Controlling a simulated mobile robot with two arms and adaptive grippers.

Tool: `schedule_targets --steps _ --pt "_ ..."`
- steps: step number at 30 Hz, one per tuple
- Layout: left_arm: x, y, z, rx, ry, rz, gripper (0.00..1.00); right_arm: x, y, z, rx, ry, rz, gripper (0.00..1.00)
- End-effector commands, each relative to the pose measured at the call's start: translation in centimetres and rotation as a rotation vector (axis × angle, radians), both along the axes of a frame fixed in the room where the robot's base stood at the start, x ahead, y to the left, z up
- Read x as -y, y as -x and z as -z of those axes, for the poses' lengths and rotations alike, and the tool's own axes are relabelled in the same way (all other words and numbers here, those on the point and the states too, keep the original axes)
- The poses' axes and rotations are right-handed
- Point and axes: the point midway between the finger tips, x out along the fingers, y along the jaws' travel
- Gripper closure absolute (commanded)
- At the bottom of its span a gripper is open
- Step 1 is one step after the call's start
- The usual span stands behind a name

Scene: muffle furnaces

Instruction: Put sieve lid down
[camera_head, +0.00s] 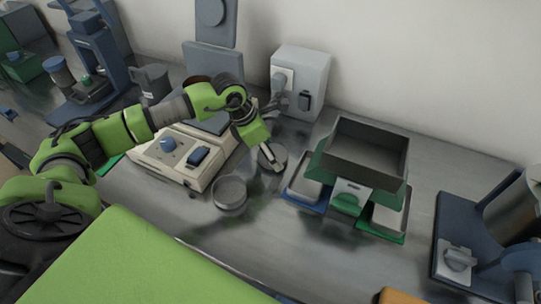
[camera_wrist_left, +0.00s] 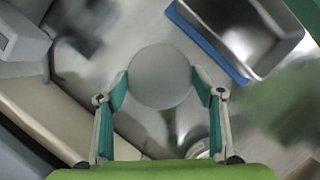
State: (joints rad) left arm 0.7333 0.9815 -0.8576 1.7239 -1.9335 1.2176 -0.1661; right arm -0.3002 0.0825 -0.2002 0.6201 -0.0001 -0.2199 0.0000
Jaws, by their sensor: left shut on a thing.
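My left gripper (camera_head: 277,166) reaches down over the bench between a beige device and a green-framed box. It is shut on the round grey sieve lid (camera_head: 268,153). In the left wrist view the lid (camera_wrist_left: 160,76) is a flat grey disc between the two fingertips of my left gripper (camera_wrist_left: 161,88). I cannot tell whether the lid touches the bench or hangs just above it. A round grey sieve-like dish (camera_head: 230,194) stands on the bench to the left and nearer. My right gripper is not in view.
The beige device (camera_head: 178,160) with a blue knob stands left of the lid. The dark box in a green frame (camera_head: 365,155) with metal trays stands right. A white box (camera_head: 302,80) is behind, by the wall. Bare bench (camera_head: 300,235) lies in front.

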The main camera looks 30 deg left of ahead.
Motion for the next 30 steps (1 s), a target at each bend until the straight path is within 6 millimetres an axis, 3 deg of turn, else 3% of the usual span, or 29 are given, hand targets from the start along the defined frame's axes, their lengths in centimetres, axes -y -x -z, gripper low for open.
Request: schedule_targets --steps 11,12,14,24,30 --pt "0.0 0.0 0.6 0.001 0.0 0.0 0.61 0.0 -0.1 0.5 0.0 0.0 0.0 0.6" --pt "0.0 0.0 0.5 0.001 0.0 0.0 0.34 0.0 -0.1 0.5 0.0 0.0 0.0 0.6" --pt "0.0 0.0 0.5 0.001 0.0 0.0 0.22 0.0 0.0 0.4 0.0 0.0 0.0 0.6" --pt "0.0 0.0 0.4 0.001 0.0 -0.001 0.22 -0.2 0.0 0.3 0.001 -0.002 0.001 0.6" --pt "-0.6 0.4 -1.3 0.005 -0.002 -0.002 0.22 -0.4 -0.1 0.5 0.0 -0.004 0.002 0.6"
